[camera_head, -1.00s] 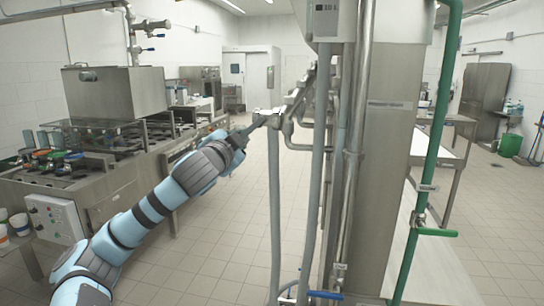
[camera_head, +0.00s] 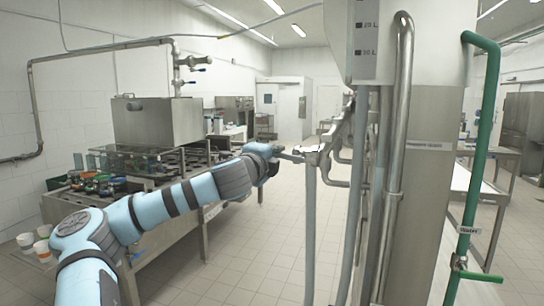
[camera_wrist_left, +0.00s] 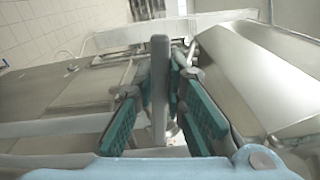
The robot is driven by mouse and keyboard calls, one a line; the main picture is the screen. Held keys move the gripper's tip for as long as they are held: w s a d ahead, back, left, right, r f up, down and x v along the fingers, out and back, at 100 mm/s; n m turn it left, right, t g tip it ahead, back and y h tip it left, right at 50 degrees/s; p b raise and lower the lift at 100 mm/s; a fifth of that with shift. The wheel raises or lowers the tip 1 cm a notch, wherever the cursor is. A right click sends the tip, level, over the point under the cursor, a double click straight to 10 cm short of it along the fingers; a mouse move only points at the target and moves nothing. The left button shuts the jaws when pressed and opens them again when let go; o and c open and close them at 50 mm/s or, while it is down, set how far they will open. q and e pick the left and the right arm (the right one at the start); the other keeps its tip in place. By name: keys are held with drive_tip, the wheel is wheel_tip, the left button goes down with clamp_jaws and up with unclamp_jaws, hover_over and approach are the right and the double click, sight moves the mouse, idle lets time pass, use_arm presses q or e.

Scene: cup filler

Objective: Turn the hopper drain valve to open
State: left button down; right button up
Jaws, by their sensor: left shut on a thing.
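The hopper (camera_head: 400,45), a tall steel tank with litre marks, stands right of centre in the head view. A metal valve (camera_head: 312,149) sits on the pipework below it, on top of a grey vertical pipe. My left arm reaches in from the left, and my left gripper (camera_head: 283,157) is at this valve. In the left wrist view, the teal fingers of my left gripper (camera_wrist_left: 163,112) stand on both sides of a grey valve lever (camera_wrist_left: 160,85), shut on it. The gripper and arm partly hide the lever in the head view. My right gripper is out of view.
A green pipe (camera_head: 478,150) with a tag and a green lever (camera_head: 481,276) runs down the right side. A steel cup-filling machine (camera_head: 157,122) stands at the left, with white cups (camera_head: 42,248) by it. Tiled floor between is clear.

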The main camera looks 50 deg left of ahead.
use_arm(q)
drive_tip(key=shift+r+m, duration=0.7)
drive_tip(key=shift+a, duration=0.1)
